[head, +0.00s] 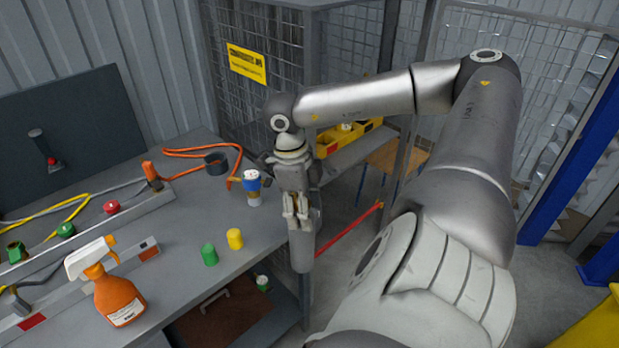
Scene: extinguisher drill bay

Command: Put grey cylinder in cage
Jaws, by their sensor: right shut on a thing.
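My right gripper (297,212) hangs down past the front right edge of the workbench. It is shut on the grey cylinder (302,256), which is upright, its lower part showing below the fingers. The fingers and wrist hide part of the cylinder. The wire-mesh cage (280,42) stands behind the gripper, with a yellow sign (247,64) on its mesh. Its front looks open behind my right arm, and a shelf (352,158) shows inside. The cylinder is outside the cage, on the near side. My left gripper is not in view.
The workbench (185,222) carries an orange spray bottle (120,300), a blue-and-white can (252,188), a green cap (209,255), a yellow cap (235,239) and hoses. Yellow bins (340,140) sit on the cage shelf. A red bar (350,229) runs low beside the gripper.

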